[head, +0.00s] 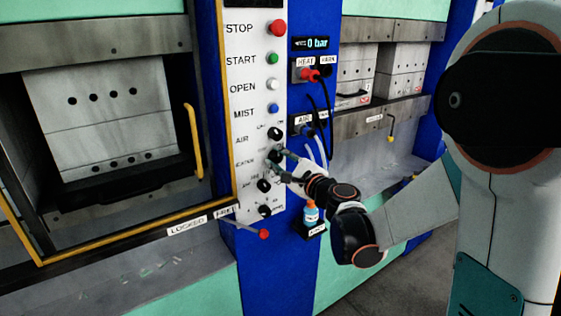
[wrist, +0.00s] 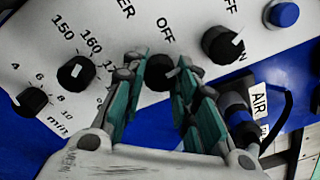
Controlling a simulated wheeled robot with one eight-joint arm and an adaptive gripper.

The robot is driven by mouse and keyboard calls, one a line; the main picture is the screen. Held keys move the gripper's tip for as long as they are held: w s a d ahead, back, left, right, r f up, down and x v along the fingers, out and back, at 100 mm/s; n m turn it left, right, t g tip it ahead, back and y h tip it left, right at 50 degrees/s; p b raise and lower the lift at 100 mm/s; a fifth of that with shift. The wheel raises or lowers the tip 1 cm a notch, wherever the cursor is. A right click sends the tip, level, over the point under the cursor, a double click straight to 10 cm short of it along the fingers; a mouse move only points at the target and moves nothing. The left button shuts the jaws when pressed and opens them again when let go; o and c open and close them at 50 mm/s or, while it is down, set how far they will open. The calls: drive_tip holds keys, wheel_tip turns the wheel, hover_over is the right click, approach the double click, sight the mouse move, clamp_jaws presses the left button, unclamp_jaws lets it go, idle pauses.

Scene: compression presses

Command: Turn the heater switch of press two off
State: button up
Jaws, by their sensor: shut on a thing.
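The heater switch (head: 274,156) is a black rotary knob on the white control panel (head: 242,85), below the AIR switch (head: 275,133). My gripper (head: 279,158) reaches it from the right. In the wrist view, my gripper (wrist: 161,68) has its two green-padded fingers on either side of the heater knob (wrist: 160,73), shut on it. A short white pointer mark shows on the knob between the fingers. An OFF label is beside the knob. The ON label of this switch is hidden, and I cannot tell for sure which position the pointer marks.
The temperature dial (wrist: 76,73) and the minute timer (wrist: 31,102) lie left of the fingers in the wrist view. A press with a yellow handle (head: 193,140) stands left.

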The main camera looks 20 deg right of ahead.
drive_tip(key=n, duration=0.4)
drive_tip(key=shift+n, duration=0.4)
idle(0.4)
drive_tip(key=o, duration=1)
drive_tip(key=shift+o, duration=0.2)
drive_tip(key=v, duration=1.2)
